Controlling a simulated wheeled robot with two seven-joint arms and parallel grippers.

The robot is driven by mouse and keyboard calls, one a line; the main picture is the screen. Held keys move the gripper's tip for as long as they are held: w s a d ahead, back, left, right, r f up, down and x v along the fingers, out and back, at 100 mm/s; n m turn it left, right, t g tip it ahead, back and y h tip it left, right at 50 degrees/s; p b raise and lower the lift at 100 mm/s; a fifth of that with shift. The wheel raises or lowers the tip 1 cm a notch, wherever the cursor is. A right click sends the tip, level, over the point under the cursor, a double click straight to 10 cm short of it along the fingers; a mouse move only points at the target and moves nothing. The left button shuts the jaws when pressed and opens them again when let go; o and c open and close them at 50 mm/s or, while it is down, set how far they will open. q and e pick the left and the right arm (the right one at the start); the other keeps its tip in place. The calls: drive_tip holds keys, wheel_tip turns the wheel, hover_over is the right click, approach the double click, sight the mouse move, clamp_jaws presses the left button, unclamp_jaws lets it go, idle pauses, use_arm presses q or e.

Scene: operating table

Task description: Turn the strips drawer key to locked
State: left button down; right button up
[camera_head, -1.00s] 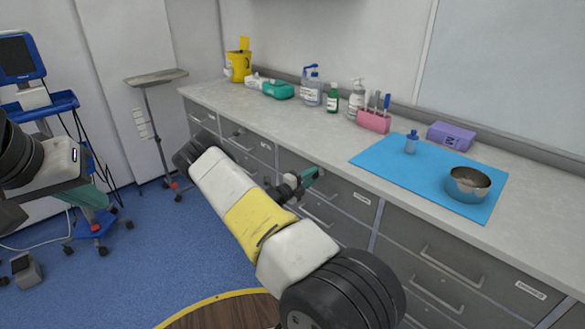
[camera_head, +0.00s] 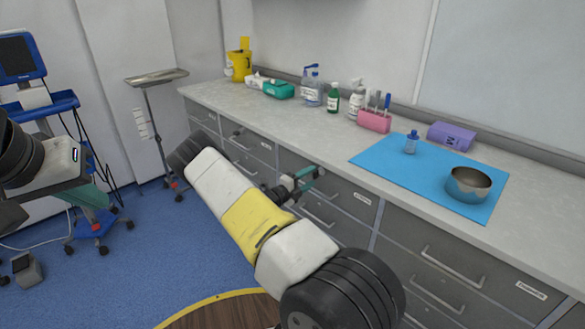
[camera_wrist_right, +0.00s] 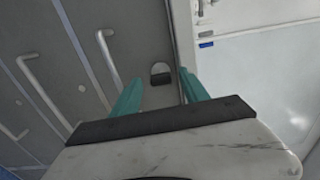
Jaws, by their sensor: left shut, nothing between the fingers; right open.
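In the right wrist view, a small grey, rounded key (camera_wrist_right: 160,69) with a dark part below it stands on a grey drawer front. It shows between the two teal fingers of my right gripper (camera_wrist_right: 160,92), which is open and apart from it. In the head view, my right gripper (camera_head: 306,181) is at the upper drawer fronts, below the counter edge; the key there is hidden or too small to tell. The key's turn position is unclear. My left gripper (camera_head: 95,200) is shut and empty at the far left, away from the drawers.
The drawer cabinet (camera_head: 345,224) has bar handles, also near my fingers in the wrist view (camera_wrist_right: 106,55). The counter (camera_head: 325,135) holds a blue mat (camera_head: 385,160), a metal bowl (camera_head: 468,184) and several bottles. A tray stand (camera_head: 156,77) stands behind.

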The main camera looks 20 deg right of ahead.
drive_tip(key=v, duration=0.6)
drive_tip(key=shift+r, duration=0.1)
drive_tip(key=s+a+r+m+g+y, duration=0.3)
drive_tip(key=s+r+m+g+y, duration=0.5)
drive_tip(key=s+r+m, duration=1.05)
drive_tip(key=s+a+r+m+t+y, duration=0.7)
drive_tip(key=s+a+r+m+y, duration=0.3)
drive_tip(key=m, duration=1.1)
drive_tip(key=shift+s+a+r+y, duration=0.4)
drive_tip(key=shift+s+a+r, duration=1.6)
drive_tip(key=shift+a+r, duration=0.8)
drive_tip(key=shift+a+f+m, duration=0.25)
drive_tip(key=shift+a+f, duration=0.05)
